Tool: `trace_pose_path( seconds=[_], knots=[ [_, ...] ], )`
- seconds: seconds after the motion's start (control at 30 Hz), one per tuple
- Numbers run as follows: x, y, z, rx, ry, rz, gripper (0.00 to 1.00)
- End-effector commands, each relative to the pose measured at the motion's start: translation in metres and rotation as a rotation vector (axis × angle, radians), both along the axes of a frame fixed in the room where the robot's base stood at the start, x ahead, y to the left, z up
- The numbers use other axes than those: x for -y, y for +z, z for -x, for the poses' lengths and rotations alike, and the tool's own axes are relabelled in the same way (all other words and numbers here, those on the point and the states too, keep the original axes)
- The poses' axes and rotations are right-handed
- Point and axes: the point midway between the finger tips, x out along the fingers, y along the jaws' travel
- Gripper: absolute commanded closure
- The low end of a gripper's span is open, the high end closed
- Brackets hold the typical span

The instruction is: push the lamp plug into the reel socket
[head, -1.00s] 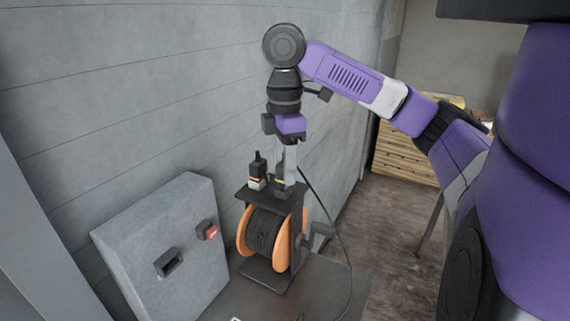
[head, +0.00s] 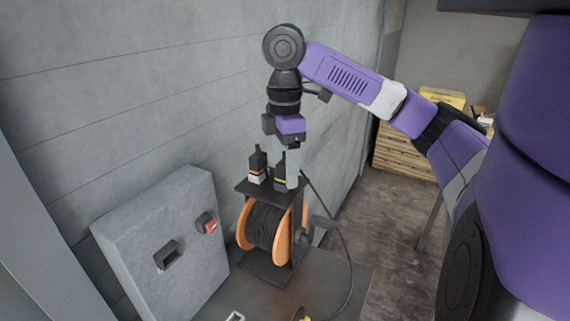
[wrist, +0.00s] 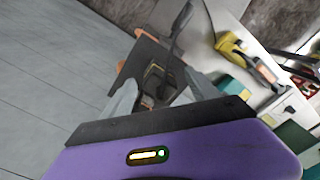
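The cable reel (head: 265,227) has orange flanges and black cable and stands on the dark table. Two black plugs stand upright on its dark top plate (head: 248,189). The left plug (head: 257,163) has an orange band and a pale base. The right plug (head: 280,172) is between the fingers of my gripper (head: 287,172); the wrist view shows it (wrist: 154,78) with a yellow band and a black cable. The fingers look spread, with a small gap around this plug. How deep it sits and the socket openings under the plugs are hidden.
A grey box (head: 140,225) with a black fitting and a red switch (head: 208,223) leans by the grey wall, left of the reel. A loose black cable (head: 345,245) hangs in an arc to the right. A yellow tool (wrist: 232,46) lies on the table.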

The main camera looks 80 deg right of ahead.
Motion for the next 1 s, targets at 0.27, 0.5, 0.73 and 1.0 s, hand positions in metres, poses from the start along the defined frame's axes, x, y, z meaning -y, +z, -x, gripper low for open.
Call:
trace_pose_path(
  seconds=[0.27, 0.5, 0.73, 1.0],
  knots=[
    [0.000, 0.001, 0.000, 0.001, 0.000, 0.001, 0.31],
    [0.001, 0.028, 0.000, 0.000, 0.000, 0.005, 0.31],
    [0.001, 0.063, 0.000, -0.001, 0.000, 0.003, 0.31],
    [0.000, 0.078, 0.000, 0.000, 0.000, 0.000, 0.31]
  ],
)
